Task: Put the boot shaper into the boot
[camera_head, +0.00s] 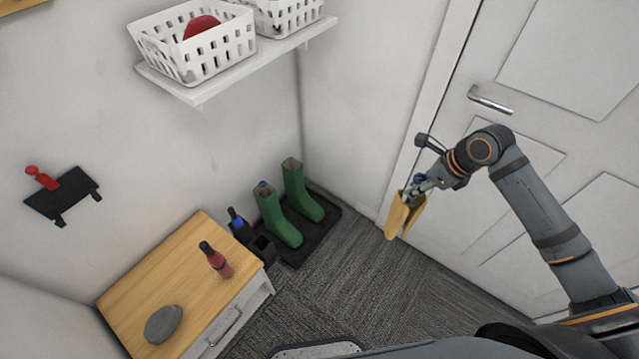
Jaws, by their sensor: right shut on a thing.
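Two green boots stand upright side by side on a dark tray (293,256) on the floor by the wall corner. The left boot (274,217) has something small and blue showing at its top. The right boot (299,193) shows a brownish top opening with nothing seen sticking out. My right gripper (413,191) is shut on the tan boot shaper (401,219), which hangs below it in front of the door, to the right of the boots and apart from them. A bit of blue shows at the shaper's top by the fingers. My left gripper is not in view.
A wall shelf (215,89) bears white baskets (191,45). A door (550,110) is at right. Carpet (350,270) is clear.

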